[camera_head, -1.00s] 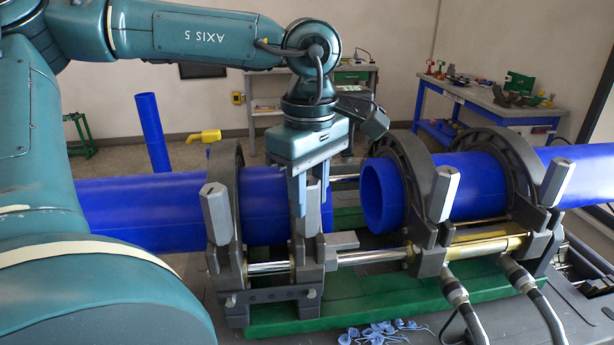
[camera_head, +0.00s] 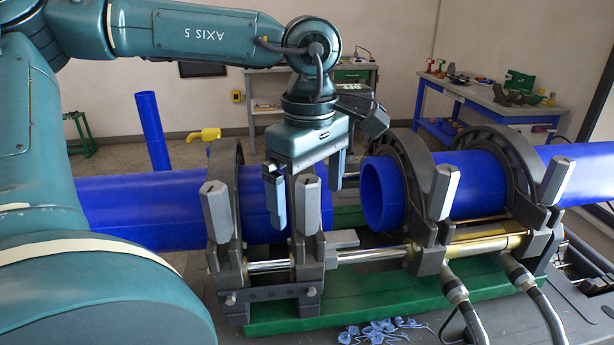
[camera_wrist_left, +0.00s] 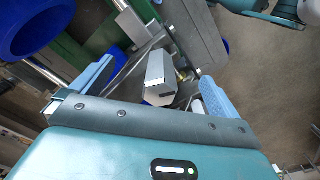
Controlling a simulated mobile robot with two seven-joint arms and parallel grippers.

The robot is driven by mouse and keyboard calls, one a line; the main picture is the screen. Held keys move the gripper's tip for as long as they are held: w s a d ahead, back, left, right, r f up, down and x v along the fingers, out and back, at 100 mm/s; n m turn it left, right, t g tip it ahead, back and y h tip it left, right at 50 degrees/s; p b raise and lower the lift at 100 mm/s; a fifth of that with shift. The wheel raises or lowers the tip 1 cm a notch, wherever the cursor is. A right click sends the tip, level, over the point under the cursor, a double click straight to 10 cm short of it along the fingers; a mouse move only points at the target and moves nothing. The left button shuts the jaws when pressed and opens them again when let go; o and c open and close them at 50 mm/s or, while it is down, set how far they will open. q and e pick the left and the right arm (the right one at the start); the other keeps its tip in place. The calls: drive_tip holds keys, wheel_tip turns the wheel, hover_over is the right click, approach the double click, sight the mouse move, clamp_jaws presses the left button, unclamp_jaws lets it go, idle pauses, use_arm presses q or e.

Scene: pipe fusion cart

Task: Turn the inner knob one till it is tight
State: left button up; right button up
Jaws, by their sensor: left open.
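The inner knob one, a grey faceted block (camera_head: 307,205), stands on the inner clamp of the left-hand pair. My left gripper (camera_head: 307,198) points down over it, its light-blue fingers apart on either side of the knob. In the left wrist view the knob (camera_wrist_left: 160,76) shows between the open fingers of the left gripper (camera_wrist_left: 157,72), with a gap on both sides. I see no finger touching it. My right gripper is not in view.
Grey knobs stand on the other clamps: outer left (camera_head: 217,212), inner right (camera_head: 443,193) and outer right (camera_head: 557,183). Blue pipes lie in the clamps: left (camera_head: 140,205) and right (camera_head: 385,195). Blue shavings (camera_head: 380,330) lie in front of the green base (camera_head: 370,305).

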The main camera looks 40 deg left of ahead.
use_arm(q)
drive_tip(key=shift+r, duration=0.15)
wheel_tip(320, 180, up, 6)
drive_tip(key=p, duration=0.4)
drive_tip(key=shift+p, duration=0.3)
